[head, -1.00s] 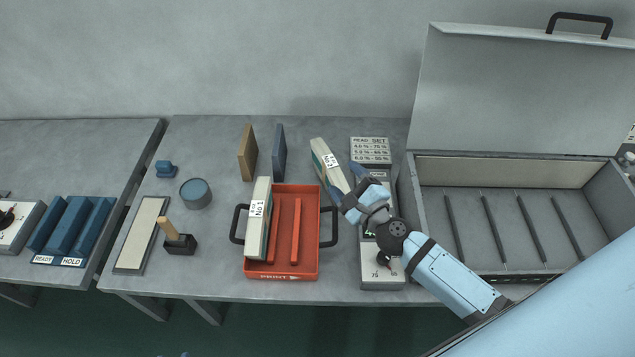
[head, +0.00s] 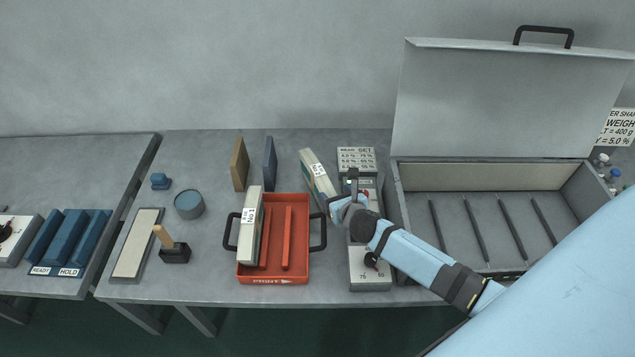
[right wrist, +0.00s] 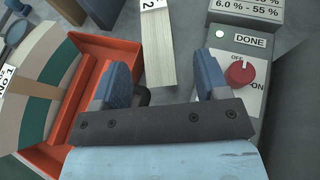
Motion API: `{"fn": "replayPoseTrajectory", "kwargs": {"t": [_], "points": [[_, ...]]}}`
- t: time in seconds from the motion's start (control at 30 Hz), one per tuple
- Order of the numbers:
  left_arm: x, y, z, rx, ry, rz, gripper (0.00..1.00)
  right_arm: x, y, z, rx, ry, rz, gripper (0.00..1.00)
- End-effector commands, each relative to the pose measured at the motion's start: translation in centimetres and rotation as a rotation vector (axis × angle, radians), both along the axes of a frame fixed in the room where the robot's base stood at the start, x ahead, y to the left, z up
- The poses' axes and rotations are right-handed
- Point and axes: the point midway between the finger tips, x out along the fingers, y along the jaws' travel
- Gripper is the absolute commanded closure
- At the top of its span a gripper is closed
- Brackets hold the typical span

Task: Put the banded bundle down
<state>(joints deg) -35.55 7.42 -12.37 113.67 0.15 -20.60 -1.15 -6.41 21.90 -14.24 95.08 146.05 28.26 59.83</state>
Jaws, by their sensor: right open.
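A second bundle, No 1 (head: 249,225), stands in the left part of the red tray (head: 272,281). My left gripper is not in view.
The control box (head: 370,282) with a red knob (right wrist: 239,73) is close on the right. The open grey case (head: 480,178) stands beyond it. Two upright boards, one tan (head: 240,165) and one blue (head: 270,163), stand behind the tray. A round blue tin (head: 189,204) is further left.

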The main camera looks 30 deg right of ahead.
Motion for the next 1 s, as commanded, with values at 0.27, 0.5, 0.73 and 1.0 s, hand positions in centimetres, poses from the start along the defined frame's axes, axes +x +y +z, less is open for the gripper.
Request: {"fn": "replayPoseTrajectory", "kwargs": {"t": [0.27, 0.5, 0.73, 1.0], "points": [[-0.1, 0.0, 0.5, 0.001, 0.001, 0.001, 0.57, 2.6, -0.1, -0.8, 0.0, -0.001, 0.0, 0.32], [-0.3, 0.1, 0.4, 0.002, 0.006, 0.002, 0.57, 5.1, -0.4, -2.0, -0.002, 0.0, 0.001, 0.32], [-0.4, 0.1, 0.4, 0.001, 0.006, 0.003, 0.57, 5.3, -0.5, -2.1, -0.001, 0.0, 0.002, 0.32], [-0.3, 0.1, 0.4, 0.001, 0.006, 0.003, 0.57, 5.3, -0.5, -2.1, -0.001, 0.0, 0.002, 0.89]]}}
